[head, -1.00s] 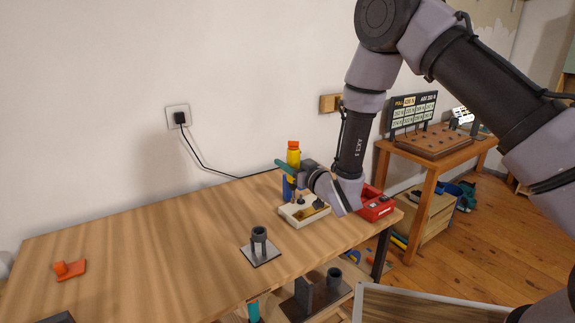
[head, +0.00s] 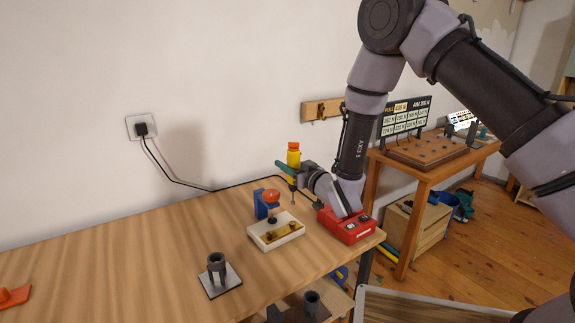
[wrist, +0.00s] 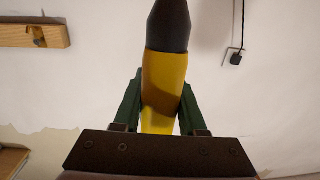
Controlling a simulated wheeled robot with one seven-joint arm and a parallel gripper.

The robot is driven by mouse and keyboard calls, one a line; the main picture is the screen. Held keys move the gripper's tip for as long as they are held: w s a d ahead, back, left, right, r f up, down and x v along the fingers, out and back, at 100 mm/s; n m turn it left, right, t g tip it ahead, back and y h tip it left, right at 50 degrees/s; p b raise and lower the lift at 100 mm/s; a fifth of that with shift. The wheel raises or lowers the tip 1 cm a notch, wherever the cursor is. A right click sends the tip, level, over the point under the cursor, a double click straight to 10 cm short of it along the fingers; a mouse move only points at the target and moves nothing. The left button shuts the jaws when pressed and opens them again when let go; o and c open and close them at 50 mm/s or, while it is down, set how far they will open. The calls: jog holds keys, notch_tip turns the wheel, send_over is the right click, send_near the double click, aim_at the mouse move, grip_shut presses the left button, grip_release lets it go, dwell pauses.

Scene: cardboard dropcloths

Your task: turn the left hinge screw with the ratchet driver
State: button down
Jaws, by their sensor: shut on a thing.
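My gripper (head: 290,168) is shut on the ratchet driver (head: 293,158), which has a yellow body and an orange top. The driver is upright in the head view, its thin shaft pointing down. In the wrist view, the driver's yellow body (wrist: 165,85) stands between the green fingers, with a dark end above. A brass hinge (head: 284,231) lies on a cream block (head: 262,232) on the bench. The left hinge screw (head: 268,237) shows as a small dark spot. The driver's tip appears apart from the hinge, behind and above it; the exact gap cannot be told.
A blue clamp with a red knob (head: 271,197) stands at the block's back edge. A red box (head: 345,226) is close on the right, below my wrist. A grey holder (head: 218,272) stands at front left. The bench's left middle is clear.

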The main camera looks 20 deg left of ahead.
aim_at(292, 191)
notch_tip(292, 191, down, 6)
jog(key=shift+f, duration=0.25)
dwell(0.5)
jog(key=shift+s+f, duration=0.1)
jog(key=shift+f, duration=0.6)
dwell(1.4)
jog(key=m+t+h, duration=0.2)
jog(key=h, duration=0.1)
jog(key=shift+d+f+m+t, duration=0.15)
jog(key=shift+d+m+t, duration=0.15)
jog(key=shift+t, duration=0.1)
jog(key=m+t+h, duration=0.1)
jog(key=h, duration=0.1)
jog(key=m+t+h, duration=0.2)
jog(key=shift+d+m+h, duration=0.3)
jog(key=shift+d, duration=0.05)
jog(key=m+h, duration=0.1)
jog(key=h, duration=0.1)
jog(key=m+t+h, duration=0.1)
jog(key=m+h, duration=0.1)
jog(key=h, duration=0.1)
jog(key=d+m+h, duration=0.1)
jog(key=m+h, duration=0.1)
jog(key=shift+w+h, duration=0.4)
jog(key=shift+w+d+m+h, duration=0.1)
jog(key=shift+d+m+h, duration=0.1)
jog(key=shift+m+h, duration=0.3)
jog(key=shift+w+d+m+h, duration=0.1)
jog(key=shift+d+m+h, duration=0.1)
jog(key=shift+h, duration=0.5)
